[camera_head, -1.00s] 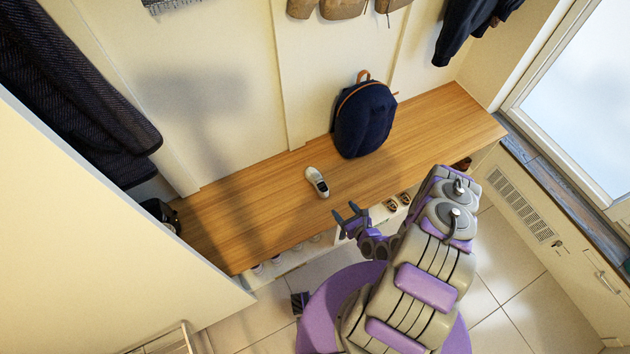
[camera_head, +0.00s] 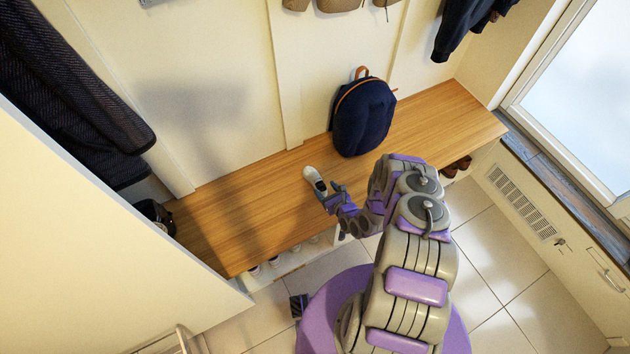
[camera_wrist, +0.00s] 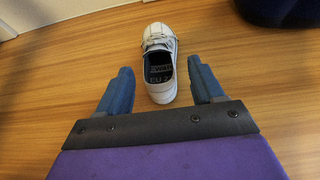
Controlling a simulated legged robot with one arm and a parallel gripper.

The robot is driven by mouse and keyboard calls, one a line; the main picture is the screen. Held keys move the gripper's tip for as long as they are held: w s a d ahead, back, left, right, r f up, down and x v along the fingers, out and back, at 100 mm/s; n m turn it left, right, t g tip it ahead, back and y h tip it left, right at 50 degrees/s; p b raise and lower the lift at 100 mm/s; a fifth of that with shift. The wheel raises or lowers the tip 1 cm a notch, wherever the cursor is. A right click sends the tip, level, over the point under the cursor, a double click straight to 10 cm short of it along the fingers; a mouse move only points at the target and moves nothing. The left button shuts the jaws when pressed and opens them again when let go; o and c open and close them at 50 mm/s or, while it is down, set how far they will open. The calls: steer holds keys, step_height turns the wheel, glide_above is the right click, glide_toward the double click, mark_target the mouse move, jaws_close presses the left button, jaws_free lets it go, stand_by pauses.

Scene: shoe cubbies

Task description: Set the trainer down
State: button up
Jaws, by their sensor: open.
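The white trainer (camera_head: 315,180) sits upright on the wooden bench top, left of the backpack. In the wrist view the trainer (camera_wrist: 160,58) has its dark-lined opening and heel toward me and its laced toe pointing away. My gripper (camera_head: 330,194) is at the trainer's near end, low over the bench. In the wrist view my gripper (camera_wrist: 162,84) is open, with one blue finger on each side of the heel. A gap shows between each finger and the shoe.
A dark blue backpack (camera_head: 363,117) stands on the bench (camera_head: 235,220) to the right of the trainer. Shoes (camera_head: 457,166) sit in the cubbies below. Coats hang at left and upper right.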

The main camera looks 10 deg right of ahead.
mark_target(322, 190)
steer(key=b+x, duration=0.1)
steer(key=x, duration=0.2)
steer(key=shift+w+f, duration=0.25)
steer(key=shift+f, duration=0.05)
steer(key=shift+c, duration=0.3)
steer(key=c, duration=1.1)
steer(key=shift+o, duration=0.2)
steer(key=shift+r, duration=0.15)
